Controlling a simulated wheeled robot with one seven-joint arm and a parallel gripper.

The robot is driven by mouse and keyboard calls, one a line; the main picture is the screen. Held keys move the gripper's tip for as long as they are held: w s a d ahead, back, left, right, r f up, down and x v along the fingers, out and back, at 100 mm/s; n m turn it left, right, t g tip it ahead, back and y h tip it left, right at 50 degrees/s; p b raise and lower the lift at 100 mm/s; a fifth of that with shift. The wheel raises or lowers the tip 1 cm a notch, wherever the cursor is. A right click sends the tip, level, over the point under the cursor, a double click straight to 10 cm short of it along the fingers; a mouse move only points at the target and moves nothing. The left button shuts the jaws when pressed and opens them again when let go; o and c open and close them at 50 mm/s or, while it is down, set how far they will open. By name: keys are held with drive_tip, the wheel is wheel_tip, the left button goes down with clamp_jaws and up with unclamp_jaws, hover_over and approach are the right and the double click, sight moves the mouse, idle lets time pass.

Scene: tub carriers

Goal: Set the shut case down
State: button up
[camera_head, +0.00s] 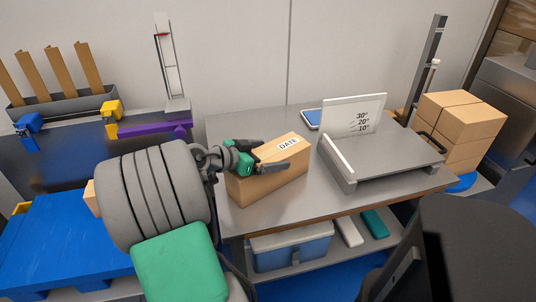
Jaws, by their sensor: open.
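A brown cardboard case (272,188) with a white label reading DATE (289,145) stands upright on the left part of the grey table (235,218). Its top looks shut. My gripper (273,155) is open at the case's upper left end, with one dark finger toward the far side and the other across the top. I cannot tell whether the fingers touch the case. My gripper hides part of the case's top and left end.
A grey platform (390,160) with an angle board (353,115) fills the table's right. A blue device (311,119) lies behind. A blue-and-white box (292,249) sits on the lower shelf. Cartons (462,120) stand at right. Bare table lies in front of the case.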

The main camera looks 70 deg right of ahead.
drive_tip(key=p+v, duration=0.1)
drive_tip(key=v, duration=1.1)
drive_tip(key=shift+r, duration=0.1)
